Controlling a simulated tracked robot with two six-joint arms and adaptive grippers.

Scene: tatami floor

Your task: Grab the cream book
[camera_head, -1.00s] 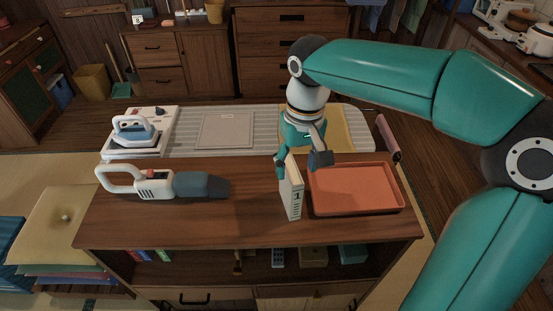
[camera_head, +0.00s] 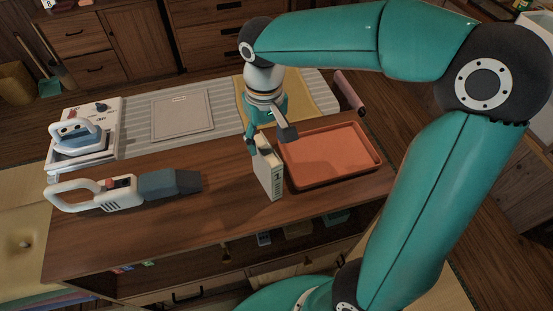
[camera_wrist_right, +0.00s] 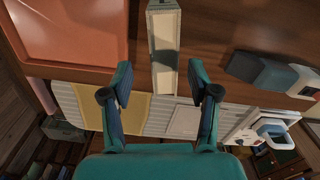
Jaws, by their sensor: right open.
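The cream book (camera_head: 268,168) stands upright on the wooden cabinet top, just left of the orange tray, with a dark "1" on its spine. My right gripper (camera_head: 269,137) is at the book's far upper end, pointing down, with its fingers apart. In the right wrist view, the book (camera_wrist_right: 164,75) lies ahead between the lines of the two open fingers (camera_wrist_right: 160,85), and I see no contact with either finger. The book's far cover is hidden in the head view. My left gripper is not in view.
The orange tray (camera_head: 330,157) sits close to the book's right side. A handheld vacuum (camera_head: 125,190) lies on the left of the cabinet top. Behind are a striped ironing board (camera_head: 135,120) and an iron (camera_head: 78,137). The wood between vacuum and book is clear.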

